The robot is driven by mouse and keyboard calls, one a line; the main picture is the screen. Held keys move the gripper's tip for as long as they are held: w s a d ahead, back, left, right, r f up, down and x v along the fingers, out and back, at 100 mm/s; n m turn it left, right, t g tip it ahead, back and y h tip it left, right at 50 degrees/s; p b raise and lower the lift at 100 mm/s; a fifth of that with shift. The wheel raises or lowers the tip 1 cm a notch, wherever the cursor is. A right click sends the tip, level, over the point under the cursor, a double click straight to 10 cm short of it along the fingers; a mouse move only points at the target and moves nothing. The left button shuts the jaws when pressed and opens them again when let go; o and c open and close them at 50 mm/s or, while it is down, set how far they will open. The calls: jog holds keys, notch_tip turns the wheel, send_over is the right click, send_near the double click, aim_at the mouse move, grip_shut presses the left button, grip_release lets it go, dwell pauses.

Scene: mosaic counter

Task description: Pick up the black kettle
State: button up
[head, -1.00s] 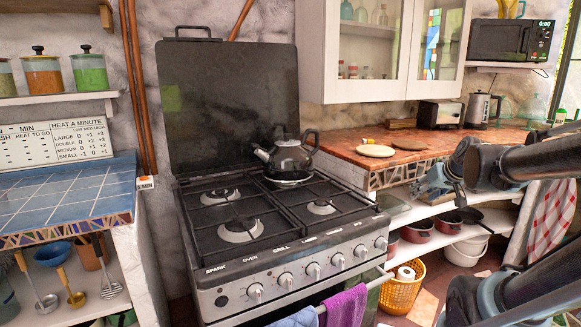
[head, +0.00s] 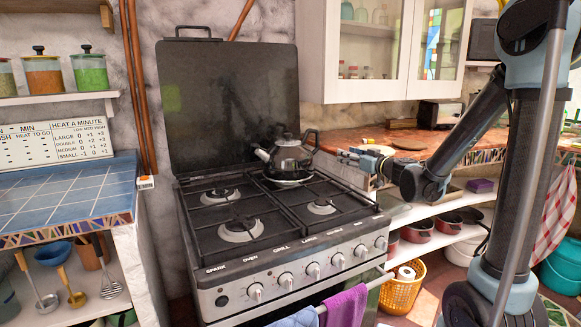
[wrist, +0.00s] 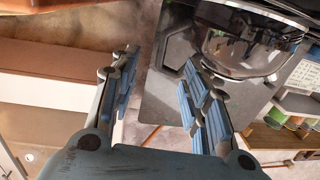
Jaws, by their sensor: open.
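The black kettle (head: 290,158) stands upright on the back right burner of the stove, with its spout to the left and its dark handle to the right. Its rounded, shiny body also fills the upper right of the wrist view (wrist: 238,48). My gripper (head: 346,156) is to the right of the kettle, near the stove's right edge, pointing left and apart from it. In the wrist view the two blue-padded fingers (wrist: 158,72) are spread with nothing between them. The kettle lies beyond the right finger there.
The stove (head: 240,229) has bare grates in front of the kettle and a raised dark lid (head: 225,95) behind it. The tiled counter (head: 425,142) at right holds a board and a toaster. A white cabinet (head: 312,60) hangs above.

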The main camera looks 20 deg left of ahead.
jog(key=a, duration=0.1)
send_near(317, 146)
jog(key=w+d+x, duration=0.1)
jog(key=x, duration=0.4)
jog(key=shift+s+a+r+x, duration=0.1)
jog(key=shift+r+x, duration=0.05)
jog(key=shift+x, duration=0.85)
jog(key=shift+s+a+r+x, duration=0.1)
jog(key=shift+r+x, duration=0.05)
jog(key=shift+x, duration=0.8)
jog(key=shift+s+a+r+x, duration=0.1)
jog(key=shift+x, duration=0.9)
jog(key=shift+d, duration=0.1)
grip_shut()
